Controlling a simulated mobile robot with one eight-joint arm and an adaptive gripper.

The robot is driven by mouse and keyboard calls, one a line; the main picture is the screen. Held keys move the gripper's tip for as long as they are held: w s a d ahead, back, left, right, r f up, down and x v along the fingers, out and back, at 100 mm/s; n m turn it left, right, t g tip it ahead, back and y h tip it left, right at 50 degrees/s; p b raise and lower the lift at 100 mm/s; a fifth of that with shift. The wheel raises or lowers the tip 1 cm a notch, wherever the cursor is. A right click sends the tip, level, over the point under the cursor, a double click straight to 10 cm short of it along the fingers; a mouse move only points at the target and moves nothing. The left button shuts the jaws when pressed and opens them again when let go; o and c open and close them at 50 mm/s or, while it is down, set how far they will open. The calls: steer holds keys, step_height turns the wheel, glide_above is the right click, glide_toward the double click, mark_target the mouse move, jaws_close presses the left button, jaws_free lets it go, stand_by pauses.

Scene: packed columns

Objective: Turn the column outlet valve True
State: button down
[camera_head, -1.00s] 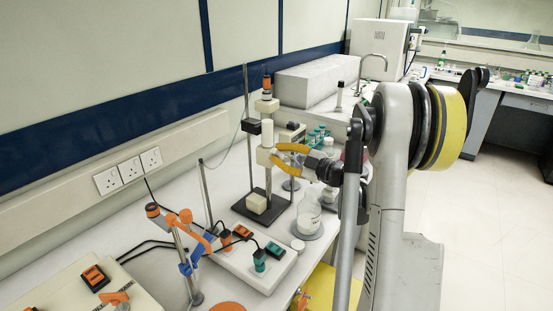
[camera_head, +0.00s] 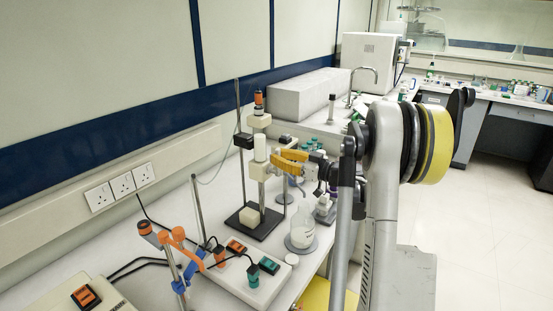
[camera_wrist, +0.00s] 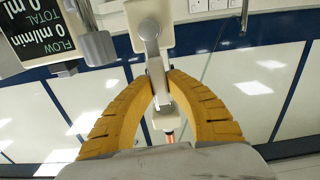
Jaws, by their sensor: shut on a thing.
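The column outlet valve is a cream block on the column stand. In the head view the block (camera_head: 259,171) sits below the white column (camera_head: 259,147). In the wrist view its pale grey lever (camera_wrist: 151,45) runs down from the cream block (camera_wrist: 172,12) between my fingers. My gripper (camera_wrist: 162,82) has its yellow fingers shut on this lever, one on each side. In the head view my gripper (camera_head: 278,162) reaches the valve from the right. The far side of the valve is hidden.
A flow display (camera_wrist: 45,30) reading 0 ml/min is close at the left in the wrist view. A flask (camera_head: 302,232) stands below my gripper. The stand's black base (camera_head: 268,228) and a control box with coloured switches (camera_head: 240,282) are nearby.

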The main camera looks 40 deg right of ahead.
steer(key=shift+d+m, duration=0.15)
steer(key=shift+m, duration=0.15)
steer(key=c, duration=1.3)
jaws_free()
steer(key=shift+w, duration=0.15)
steer(key=shift+c, duration=0.2)
steer(key=v, duration=1.2)
